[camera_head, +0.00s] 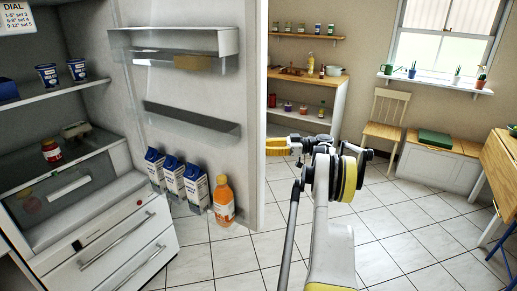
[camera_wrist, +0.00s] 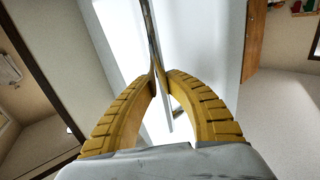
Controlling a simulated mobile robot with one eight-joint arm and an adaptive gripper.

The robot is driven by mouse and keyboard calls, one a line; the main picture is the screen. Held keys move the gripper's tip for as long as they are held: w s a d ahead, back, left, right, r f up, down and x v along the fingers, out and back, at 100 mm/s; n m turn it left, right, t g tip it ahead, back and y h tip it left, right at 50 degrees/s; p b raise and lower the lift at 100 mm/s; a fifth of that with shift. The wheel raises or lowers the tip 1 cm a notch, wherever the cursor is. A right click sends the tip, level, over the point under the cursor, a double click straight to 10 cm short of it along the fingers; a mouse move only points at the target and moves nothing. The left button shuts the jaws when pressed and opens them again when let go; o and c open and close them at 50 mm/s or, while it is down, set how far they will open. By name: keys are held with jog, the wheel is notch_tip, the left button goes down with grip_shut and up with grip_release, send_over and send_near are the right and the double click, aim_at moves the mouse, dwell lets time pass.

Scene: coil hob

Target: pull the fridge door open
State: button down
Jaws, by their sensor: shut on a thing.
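The fridge door (camera_head: 180,85) stands wide open, its inner side facing the head view. It carries shelves, several cartons and an orange bottle. The open fridge (camera_head: 75,125) is at the left. My gripper (camera_head: 268,146) is at the door's free edge, on its outer side; its tips are partly hidden by the door in the head view. In the wrist view, the yellow fingers (camera_wrist: 160,74) close around a thin metal door handle (camera_wrist: 149,35). The white door front (camera_wrist: 195,50) lies behind it. The handle is hidden in the head view.
A wooden-topped shelf unit (camera_head: 306,79) stands behind the door and arm. A wooden chair (camera_head: 385,118), a bench (camera_head: 433,160) and a table (camera_head: 500,165) are at the right. Tiled floor (camera_head: 400,225) is clear right of my arm.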

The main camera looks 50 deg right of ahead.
jog(key=shift+s+d, duration=0.1)
jog(key=shift+s, duration=0.05)
jog(key=c, duration=1.7)
grip_release()
jog(key=shift+r, duration=0.1)
jog(key=o, duration=0.4)
jog(key=shift+s, duration=0.25)
jog(key=v, duration=0.7)
jog(key=shift+d, duration=0.15)
